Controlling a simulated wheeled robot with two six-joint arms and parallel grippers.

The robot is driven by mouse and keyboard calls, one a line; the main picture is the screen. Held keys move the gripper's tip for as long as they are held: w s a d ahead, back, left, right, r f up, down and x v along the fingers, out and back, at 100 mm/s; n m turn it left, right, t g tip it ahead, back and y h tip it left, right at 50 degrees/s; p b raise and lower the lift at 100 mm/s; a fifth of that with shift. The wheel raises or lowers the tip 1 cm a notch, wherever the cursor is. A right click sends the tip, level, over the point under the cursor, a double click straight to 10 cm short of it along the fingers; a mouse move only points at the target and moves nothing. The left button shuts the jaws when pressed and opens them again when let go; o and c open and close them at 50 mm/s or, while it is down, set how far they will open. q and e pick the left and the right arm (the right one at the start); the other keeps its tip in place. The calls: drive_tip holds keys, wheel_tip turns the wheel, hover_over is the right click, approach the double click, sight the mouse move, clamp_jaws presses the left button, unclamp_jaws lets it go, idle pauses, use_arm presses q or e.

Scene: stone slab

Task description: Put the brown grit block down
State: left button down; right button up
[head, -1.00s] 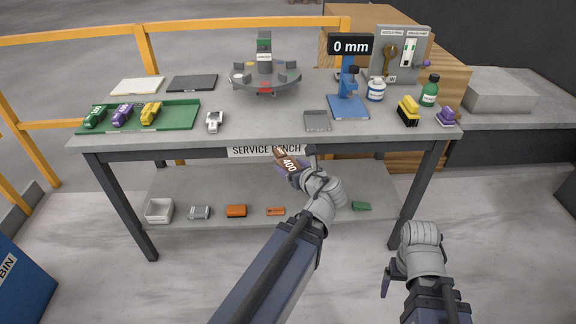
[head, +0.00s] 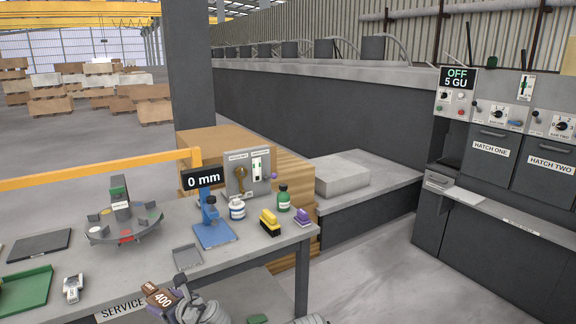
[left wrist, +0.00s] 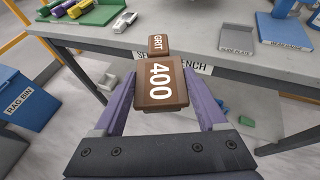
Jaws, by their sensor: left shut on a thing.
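The brown grit block (head: 158,297), marked 400, is in my left gripper (head: 168,307) at the front edge of the service bench (head: 140,278). In the left wrist view the block (left wrist: 160,85) sits between the two purple fingers of my left gripper (left wrist: 164,92), which are shut on its sides. It is held in front of the bench edge, apart from the top as far as I can tell. My right gripper's fingers are out of view.
On the bench are a small grey plate (head: 187,256), a blue stand (head: 213,235), a yellow-black brush (head: 269,222), a green bottle (head: 283,198) and a round carousel (head: 125,230). A pale stone slab (head: 342,175) lies on the counter behind. Hatches (head: 490,160) stand at right.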

sight(164, 302)
use_arm(q)
wheel_tip(164, 302, up, 4)
drive_tip(key=shift+f+p, duration=0.2)
drive_tip(key=shift+p, duration=0.75)
drive_tip(key=shift+f, duration=0.1)
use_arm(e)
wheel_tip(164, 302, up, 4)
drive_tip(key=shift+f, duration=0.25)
use_arm(q)
drive_tip(key=shift+a, duration=0.1)
